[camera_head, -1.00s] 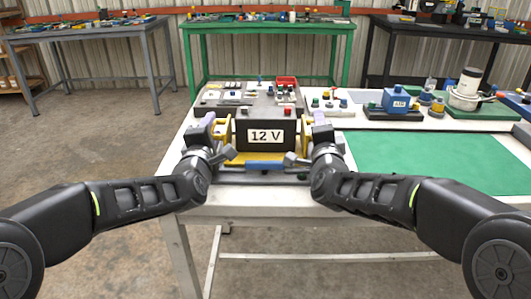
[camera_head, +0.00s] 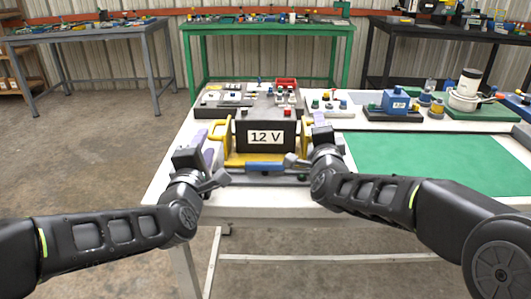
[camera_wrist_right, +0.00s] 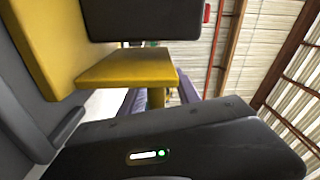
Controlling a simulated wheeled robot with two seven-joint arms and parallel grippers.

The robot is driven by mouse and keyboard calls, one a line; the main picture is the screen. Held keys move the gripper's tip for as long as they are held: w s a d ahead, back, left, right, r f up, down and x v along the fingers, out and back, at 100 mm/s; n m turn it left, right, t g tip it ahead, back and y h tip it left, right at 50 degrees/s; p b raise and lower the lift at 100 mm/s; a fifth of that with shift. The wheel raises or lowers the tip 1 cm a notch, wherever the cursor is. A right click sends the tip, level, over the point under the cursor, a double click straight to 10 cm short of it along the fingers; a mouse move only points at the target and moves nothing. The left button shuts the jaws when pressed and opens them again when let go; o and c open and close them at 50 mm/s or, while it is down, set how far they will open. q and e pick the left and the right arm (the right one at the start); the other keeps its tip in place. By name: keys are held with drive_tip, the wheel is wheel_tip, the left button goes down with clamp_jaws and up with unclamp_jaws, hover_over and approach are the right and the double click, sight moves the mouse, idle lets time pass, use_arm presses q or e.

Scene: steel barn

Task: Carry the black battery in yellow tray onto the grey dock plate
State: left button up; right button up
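The black battery (camera_head: 266,122), labelled 12 V, sits upright in the yellow tray (camera_head: 234,158), which has a yellow handle on each side and a blue bar in front. The tray is over a dark grey plate (camera_head: 262,180) on the white table; the contact under it is hidden. My left gripper (camera_head: 205,148) is left of the tray, apart from the left handle, with its purple fingers spread. My right gripper (camera_head: 316,130) is at the right handle. In the right wrist view the yellow handle (camera_wrist_right: 125,68) is close to it, but its finger gap is largely hidden.
Behind the battery is a dark panel with small parts and a red bin (camera_head: 286,82). A green mat (camera_head: 430,160) lies clear on the right. A blue block (camera_head: 396,99) and a white pot (camera_head: 464,99) stand beyond it. Other benches are farther back.

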drive_tip(key=shift+s+f, duration=0.15)
drive_tip(key=shift+f, duration=0.45)
drive_tip(key=shift+s+a+r, duration=0.1)
drive_tip(key=shift+s+r, duration=0.05)
drive_tip(key=shift+s, duration=1.15)
drive_tip(key=shift+s+a+r, duration=0.1)
drive_tip(key=shift+s+r, duration=0.05)
drive_tip(key=shift+s, duration=1.15)
drive_tip(key=shift+s+a+r, duration=0.1)
drive_tip(key=shift+s+r, duration=0.05)
drive_tip(key=shift+s, duration=1.15)
